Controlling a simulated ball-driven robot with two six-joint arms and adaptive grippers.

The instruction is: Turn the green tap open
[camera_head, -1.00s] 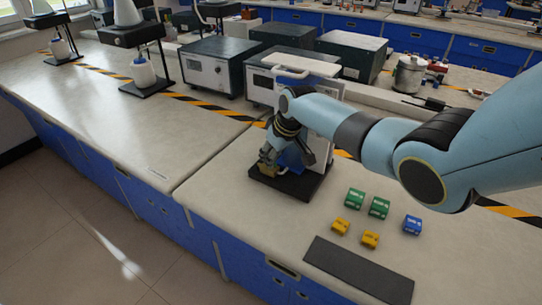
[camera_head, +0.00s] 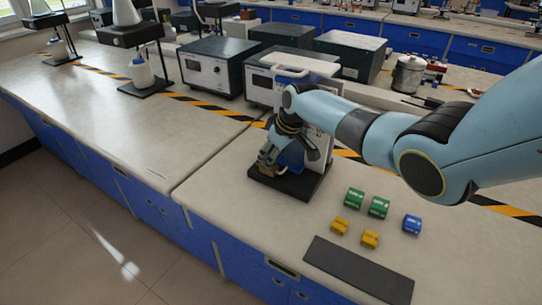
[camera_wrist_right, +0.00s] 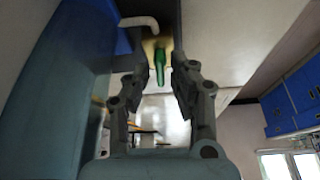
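The green tap handle (camera_wrist_right: 160,60) shows in the right wrist view, in front of a brass-coloured body (camera_wrist_right: 150,46) with a white curved spout (camera_wrist_right: 140,22) beside it. My right gripper (camera_wrist_right: 161,72) is open, with a finger on each side of the handle and gaps visible between them. In the head view my right gripper (camera_head: 285,152) is at the tap stand, above its black base (camera_head: 295,186). It hides the green handle there, and part of the blue panel (camera_head: 291,158). My left gripper is not in view.
Green blocks (camera_head: 378,207), yellow blocks (camera_head: 340,226) and a blue block (camera_head: 412,225) lie right of the stand. A dark mat (camera_head: 358,270) lies at the front edge. Instrument boxes (camera_head: 215,68) stand behind. The left bench top is mostly clear.

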